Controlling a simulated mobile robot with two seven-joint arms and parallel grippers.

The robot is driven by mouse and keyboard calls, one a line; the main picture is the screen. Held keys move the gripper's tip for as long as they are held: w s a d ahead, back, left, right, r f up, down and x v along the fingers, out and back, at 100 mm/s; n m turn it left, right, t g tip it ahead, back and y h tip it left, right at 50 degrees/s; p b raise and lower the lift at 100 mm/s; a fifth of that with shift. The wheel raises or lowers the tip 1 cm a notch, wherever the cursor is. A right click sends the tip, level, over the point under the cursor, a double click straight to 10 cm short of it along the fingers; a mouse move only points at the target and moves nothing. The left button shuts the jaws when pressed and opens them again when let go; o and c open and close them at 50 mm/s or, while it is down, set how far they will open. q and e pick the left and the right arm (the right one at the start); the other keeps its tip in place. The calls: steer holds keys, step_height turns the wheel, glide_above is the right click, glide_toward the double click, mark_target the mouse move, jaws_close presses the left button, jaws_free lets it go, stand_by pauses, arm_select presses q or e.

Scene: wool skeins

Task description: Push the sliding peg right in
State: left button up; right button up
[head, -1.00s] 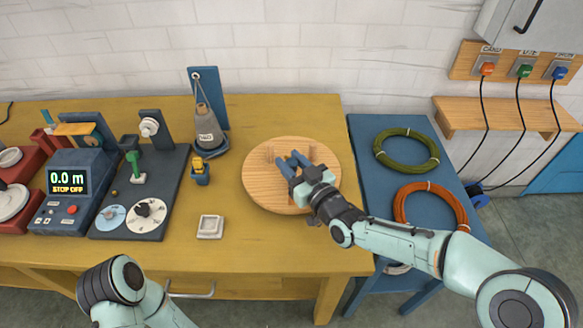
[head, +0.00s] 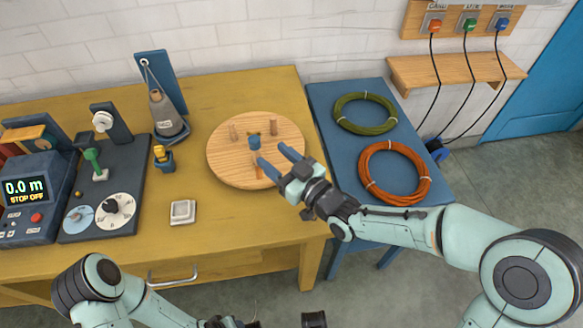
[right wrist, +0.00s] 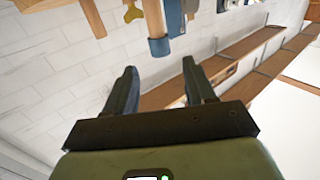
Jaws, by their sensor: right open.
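The round wooden disc (head: 226,170) lies on the yellow bench with a blue hub (head: 254,142) and brass wing nut at its middle. Wooden pegs stand on it: one back left (head: 234,132), one back right (head: 270,125) and one at the front (head: 258,169). I cannot tell which one slides. My right gripper (head: 276,157) is open and empty, its blue fingers over the disc's front right, one fingertip close to the front peg. In the right wrist view the open fingers (right wrist: 160,88) show below a blue-ended post (right wrist: 158,46). My left gripper is out of view.
A blue side table (head: 330,100) to the right holds a green skein (head: 365,113) and an orange skein (head: 394,173). A grey cone (head: 165,115) stands behind left of the disc. A white square dish (head: 183,212) sits front left, with bare bench around it.

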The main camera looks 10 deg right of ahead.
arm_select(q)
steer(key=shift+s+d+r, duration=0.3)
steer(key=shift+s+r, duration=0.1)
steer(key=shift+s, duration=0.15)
arm_select(e)
steer(key=v, duration=0.5)
steer(key=shift+s+d, duration=0.1)
